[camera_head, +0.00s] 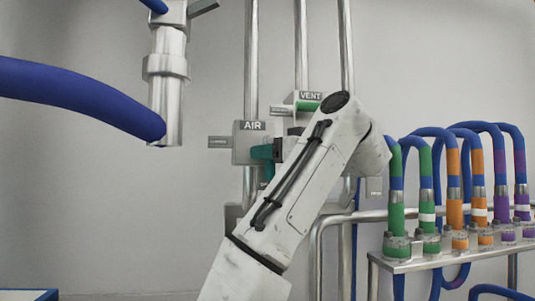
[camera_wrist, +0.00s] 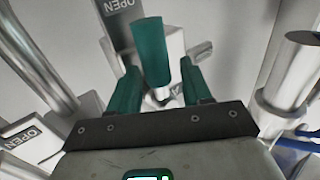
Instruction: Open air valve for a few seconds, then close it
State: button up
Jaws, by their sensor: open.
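The air valve is the grey block marked AIR (camera_head: 253,140) on a vertical pipe in the head view. A small labelled plate (camera_head: 219,142) sticks out on its left. In the wrist view, a teal handle (camera_wrist: 151,52) stands between the two teal fingers of my gripper (camera_wrist: 158,80), toward their tips. The fingers are apart, with a visible gap on either side of the handle. In the head view, teal parts (camera_head: 263,153) show beside the AIR block; I cannot tell finger from handle there. My arm hides the rest of the gripper.
A VENT valve (camera_head: 309,96) with a green handle sits just above and right. Grey plates marked OPEN (camera_wrist: 120,12) and OPEN (camera_wrist: 30,138) show in the wrist view. Blue hoses with coloured bands (camera_head: 455,180) stand on a rack at right. A thick blue hose (camera_head: 80,95) hangs at left.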

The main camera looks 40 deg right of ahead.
jog(key=shift+c, duration=0.5)
grip_shut()
